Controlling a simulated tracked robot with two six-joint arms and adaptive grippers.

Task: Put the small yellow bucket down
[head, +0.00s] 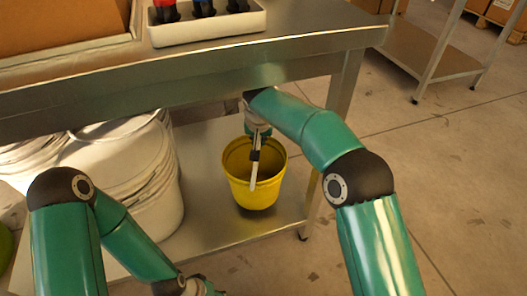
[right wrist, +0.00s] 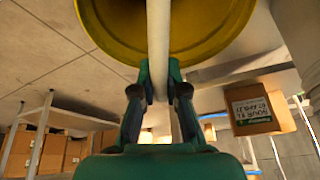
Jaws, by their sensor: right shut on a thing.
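The small yellow bucket (head: 240,190) is upright over the front right part of the steel table's lower shelf (head: 215,228). A dark shadow lies right under it; I cannot tell whether its base touches the shelf. My right gripper (head: 256,140) is above the bucket's rim, shut on its white handle. The right wrist view shows the handle (right wrist: 158,35) between the fingers of the right gripper (right wrist: 161,85), with the yellow bucket (right wrist: 110,25) beyond. My left gripper (head: 200,288) shows only partly at the bottom edge, away from the bucket; its fingers are unclear.
Large white buckets (head: 115,165) stand left of the yellow bucket. The steel tabletop (head: 280,48) overhangs the shelf and carries a white tray (head: 220,28). A table leg (head: 342,90) stands at the right. Open floor (head: 440,180) lies farther right.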

